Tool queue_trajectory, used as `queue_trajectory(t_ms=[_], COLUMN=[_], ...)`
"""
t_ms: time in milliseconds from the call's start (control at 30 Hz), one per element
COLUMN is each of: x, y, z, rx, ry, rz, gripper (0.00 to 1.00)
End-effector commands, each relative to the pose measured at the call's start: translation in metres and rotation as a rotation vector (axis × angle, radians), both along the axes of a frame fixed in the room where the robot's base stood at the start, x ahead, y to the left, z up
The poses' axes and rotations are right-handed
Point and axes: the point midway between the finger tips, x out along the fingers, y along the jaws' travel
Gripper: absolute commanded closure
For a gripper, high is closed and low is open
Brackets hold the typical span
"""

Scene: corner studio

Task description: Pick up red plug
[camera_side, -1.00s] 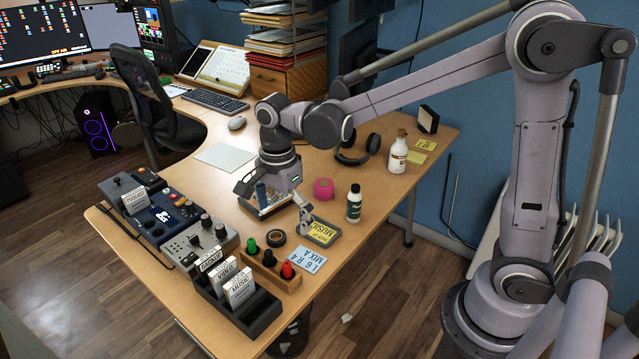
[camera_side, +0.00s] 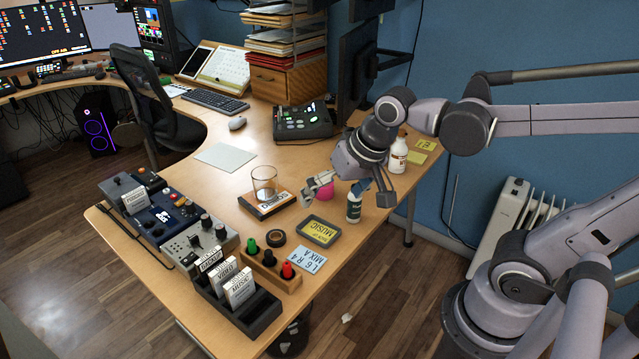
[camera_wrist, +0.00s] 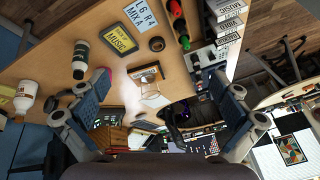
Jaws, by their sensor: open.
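The red plug (camera_side: 287,270) stands upright in the wooden holder (camera_side: 283,284) near the table's front edge, at the end of a row with a black plug (camera_side: 269,258) and a green plug (camera_side: 252,246). In the wrist view the red plug (camera_wrist: 176,8) shows at the top edge, partly cut off. My gripper (camera_side: 347,192) is open and empty, raised above the table near the pink tape roll and the dark bottle, behind and to the right of the red plug. Its two spread fingers flank the wrist view (camera_wrist: 158,82), with nothing between them at close range.
A glass (camera_side: 264,181) stands on a flat labelled case (camera_side: 258,209). A dark bottle (camera_side: 354,206), pink tape (camera_side: 325,190), a yellow MUSIC case (camera_side: 320,231) and black tape (camera_side: 276,237) are nearby. A black rack with cards (camera_side: 262,316) adjoins the plug holder.

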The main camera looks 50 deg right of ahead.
Motion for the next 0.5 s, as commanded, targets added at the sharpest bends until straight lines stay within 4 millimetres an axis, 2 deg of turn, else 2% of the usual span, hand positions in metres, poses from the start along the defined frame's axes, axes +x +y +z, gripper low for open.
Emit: queue_trajectory(t_ms=[33,200,433,467,500], x=[-0.008,-0.022,-0.027,-0.027,-0.027], y=[-0.004,-0.011,-0.015,-0.015,-0.015], z=[-0.002,-0.006,-0.009,-0.009,-0.008], rx=[-0.039,-0.166,-0.24,-0.241,-0.242], ry=[-0.036,-0.126,-0.17,-0.171,-0.172], rz=[0.069,0.266,0.365,0.367,0.368], gripper=[0.0,0.0,0.0,0.03,0.14])
